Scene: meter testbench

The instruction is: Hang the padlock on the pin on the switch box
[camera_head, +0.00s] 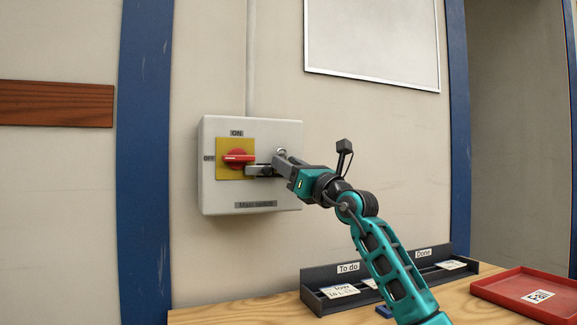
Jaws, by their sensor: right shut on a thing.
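My right gripper (264,167) is at the box's right half, just right of the handle, shut on the padlock. Only a small silver loop (282,151), which looks like the padlock's shackle, shows above the fingers; the padlock's body is mostly hidden. I cannot make out the pin or whether the shackle touches it. My left gripper is not in view.
A conduit (252,60) runs up from the box. Below is a wooden table (235,315) with a dark two-part tray (318,277) labelled To do and Done, holding cards. A red tray (500,292) labelled Fail lies at the right. Blue posts (145,180) flank the wall.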

